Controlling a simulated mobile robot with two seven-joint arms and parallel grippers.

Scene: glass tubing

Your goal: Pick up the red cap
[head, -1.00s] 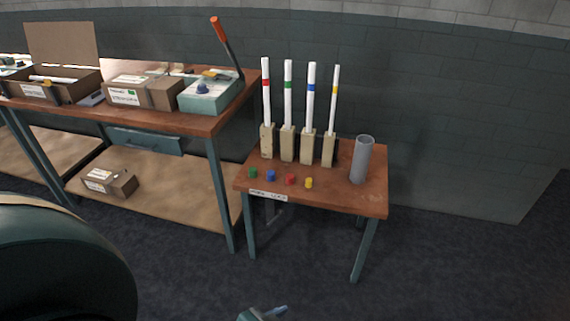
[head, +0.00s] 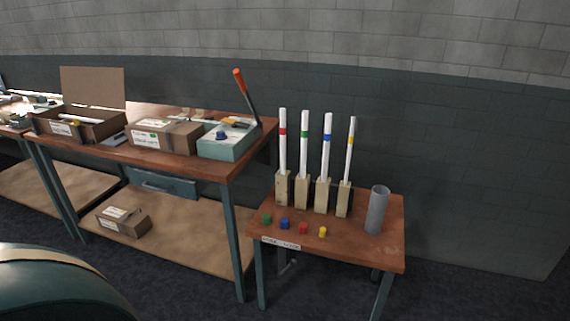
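The red cap (head: 304,228) sits near the front edge of the small wooden table (head: 355,250). It stands in a row between the blue cap (head: 285,223) on its left and the yellow cap (head: 323,232) on its right. The green cap (head: 267,218) is at the left end of the row. Neither of my grippers shows in the head view now.
Behind the caps, several wooden blocks (head: 302,192) hold upright white tubes with coloured bands. A grey cylinder (head: 377,210) stands at the right. A workbench (head: 190,163) with boxes and an orange-handled lever tool (head: 246,98) adjoins at the left.

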